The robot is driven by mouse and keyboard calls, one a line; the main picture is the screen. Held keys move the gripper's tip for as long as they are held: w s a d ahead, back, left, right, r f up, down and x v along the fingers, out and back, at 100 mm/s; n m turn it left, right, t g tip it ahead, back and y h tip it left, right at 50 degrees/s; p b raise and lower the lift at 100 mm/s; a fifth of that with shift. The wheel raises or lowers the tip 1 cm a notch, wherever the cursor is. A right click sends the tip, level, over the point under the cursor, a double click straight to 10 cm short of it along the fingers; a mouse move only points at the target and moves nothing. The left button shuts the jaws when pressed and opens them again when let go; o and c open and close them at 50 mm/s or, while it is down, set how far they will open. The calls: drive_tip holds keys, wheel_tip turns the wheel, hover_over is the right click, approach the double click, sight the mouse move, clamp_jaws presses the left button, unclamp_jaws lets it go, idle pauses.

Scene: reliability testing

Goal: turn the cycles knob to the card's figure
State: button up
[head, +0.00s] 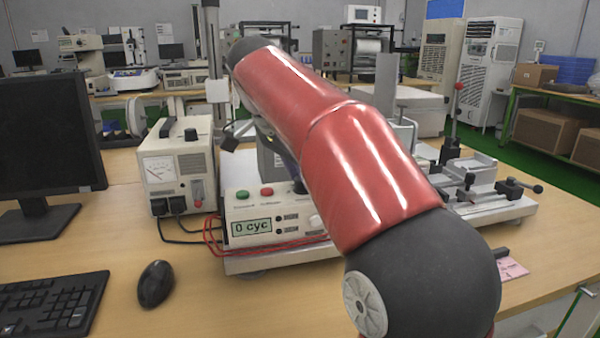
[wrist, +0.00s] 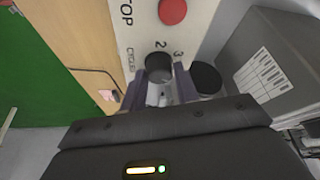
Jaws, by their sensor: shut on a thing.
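In the wrist view the dark round cycles knob (wrist: 158,62) sits on the pale panel beside the figures 2 and 3 and below the red stop button (wrist: 173,11). My gripper (wrist: 159,82) is shut on the knob, a finger on each side of it. The knob's pointer setting cannot be read. In the head view the control box's display (head: 252,226) reads "0 cyc".
The test rig's base plate (head: 490,210) with clamps stands to the right. A power supply (head: 178,165) with red and black leads stands left of the box. A monitor (head: 45,140), keyboard (head: 55,302) and mouse (head: 156,283) occupy the left. A black round part (wrist: 207,80) sits close beside my right finger.

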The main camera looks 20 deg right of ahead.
drive_tip(key=shift+m, duration=0.4)
drive_tip(key=o, duration=1)
drive_tip(key=shift+c, duration=0.2)
